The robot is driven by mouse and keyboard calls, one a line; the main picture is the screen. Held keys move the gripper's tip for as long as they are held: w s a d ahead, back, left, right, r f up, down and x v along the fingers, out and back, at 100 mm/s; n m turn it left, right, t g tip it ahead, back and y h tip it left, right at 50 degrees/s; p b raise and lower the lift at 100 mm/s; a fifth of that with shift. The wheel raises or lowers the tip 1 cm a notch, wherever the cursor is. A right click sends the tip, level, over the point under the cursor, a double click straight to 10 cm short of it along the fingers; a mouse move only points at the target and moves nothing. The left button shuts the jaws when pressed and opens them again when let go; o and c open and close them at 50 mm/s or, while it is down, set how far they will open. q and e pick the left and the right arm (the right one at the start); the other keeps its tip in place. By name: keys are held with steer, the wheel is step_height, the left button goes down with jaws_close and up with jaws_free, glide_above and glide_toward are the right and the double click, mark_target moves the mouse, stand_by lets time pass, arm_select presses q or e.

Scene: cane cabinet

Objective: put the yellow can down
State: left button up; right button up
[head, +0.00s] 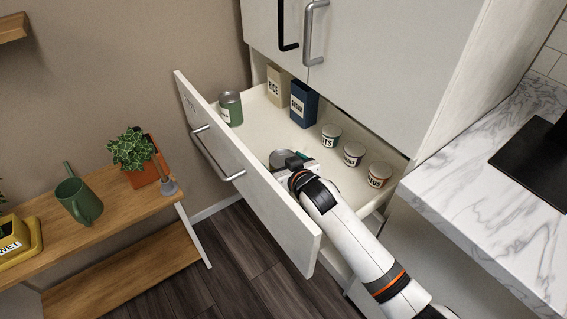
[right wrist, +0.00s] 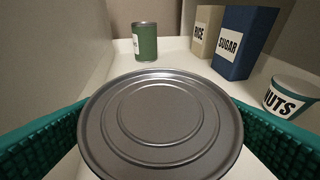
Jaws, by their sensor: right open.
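A can with a grey metal lid (head: 280,157) is inside the open drawer (head: 330,158), near its front panel. Its lid (right wrist: 160,118) fills the middle of the right wrist view. The can's side is hidden, so I see no yellow on it. It looks upright, but its base is hidden. My right gripper (head: 294,164) reaches down into the drawer at the can. It is open, with one green-padded finger on each side of the lid. I cannot tell whether either pad touches the can. My left gripper is not in view.
A green can (head: 230,108) stands at the drawer's left end. A rice box (head: 276,88) and a blue sugar box (head: 303,104) stand at its back. Labelled tubs, one marked nuts (head: 330,137), line the right. Cabinet doors (head: 385,55) hang above.

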steer(key=shift+s+r, duration=0.1)
steer(key=shift+r, duration=0.05)
steer(key=v, duration=0.7)
steer(key=shift+p, duration=0.35)
steer(key=shift+s+d+r, duration=0.1)
